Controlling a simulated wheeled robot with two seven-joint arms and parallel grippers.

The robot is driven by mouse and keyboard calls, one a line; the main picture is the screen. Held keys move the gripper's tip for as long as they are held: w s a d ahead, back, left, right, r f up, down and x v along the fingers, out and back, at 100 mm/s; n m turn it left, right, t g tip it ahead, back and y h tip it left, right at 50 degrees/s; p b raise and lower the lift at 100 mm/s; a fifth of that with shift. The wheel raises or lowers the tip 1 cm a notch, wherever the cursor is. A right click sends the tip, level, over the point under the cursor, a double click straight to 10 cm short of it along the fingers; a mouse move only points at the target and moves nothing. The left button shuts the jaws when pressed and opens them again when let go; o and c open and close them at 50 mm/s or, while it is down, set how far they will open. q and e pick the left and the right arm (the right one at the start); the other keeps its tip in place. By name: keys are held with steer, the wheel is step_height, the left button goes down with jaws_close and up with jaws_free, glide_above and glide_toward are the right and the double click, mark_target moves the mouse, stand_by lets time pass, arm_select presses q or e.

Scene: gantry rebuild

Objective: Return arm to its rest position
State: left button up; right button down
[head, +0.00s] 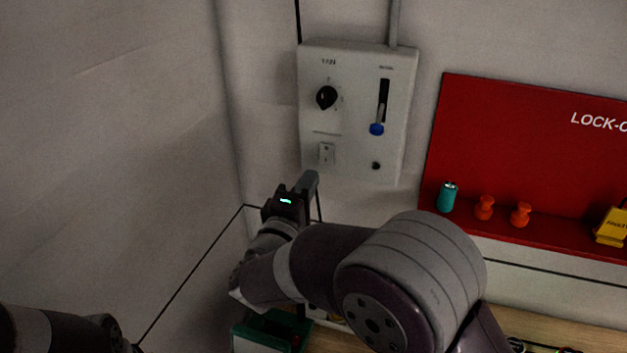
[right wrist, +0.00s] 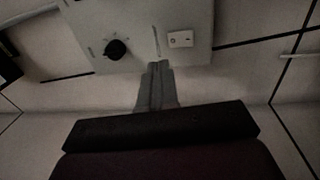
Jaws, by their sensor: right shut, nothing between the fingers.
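My right arm (head: 330,265) reaches in from the lower right in the head view. My right gripper (head: 308,183) is shut and empty, just below the lower left edge of a pale grey control box (head: 345,120) on the wall. In the right wrist view the shut fingers (right wrist: 158,75) point at the box's lower edge, near its switch; whether they touch it I cannot tell. The box carries a black knob (head: 326,97), a blue-tipped lever (head: 377,128) low in its slot and a small rocker switch (head: 326,154). Part of my left arm (head: 60,332) shows at the lower left; its gripper is out of view.
A red lock-out board (head: 530,150) hangs to the right, its ledge holding a teal cylinder (head: 447,197), two orange pieces (head: 484,207) and a yellow item (head: 611,227). A green box (head: 272,331) stands below my right forearm on a wooden surface. A bare wall is at left.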

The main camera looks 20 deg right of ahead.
steer(key=s+a+r, duration=0.1)
steer(key=s+a, duration=0.2)
steer(key=a+f+m+g+y, duration=0.2)
steer(key=a+f+m+y, duration=0.1)
steer(key=a+f+y, duration=0.75)
steer(key=s+f+m+g+y+b, duration=0.2)
steer(key=s+f+g+y, duration=0.15)
steer(key=f, duration=0.35)
arm_select(q)
step_height(320, 180, down, 7)
steer(key=b, duration=0.4)
steer(key=shift+s+a+r, duration=0.2)
steer(key=shift+s+a, duration=0.25)
arm_select(e)
steer(key=s+d+f+m+g+h, duration=0.1)
steer(key=s+d+f+m+g, duration=0.2)
steer(key=s+d, duration=0.4)
steer(key=s+d+f+m+g+h, duration=0.2)
steer(key=s+d+f+g, duration=0.4)
steer(key=d, duration=0.4)
steer(key=shift+s+f+m, duration=0.5)
steer(key=shift+s+f, duration=0.4)
steer(key=shift+s, duration=0.2)
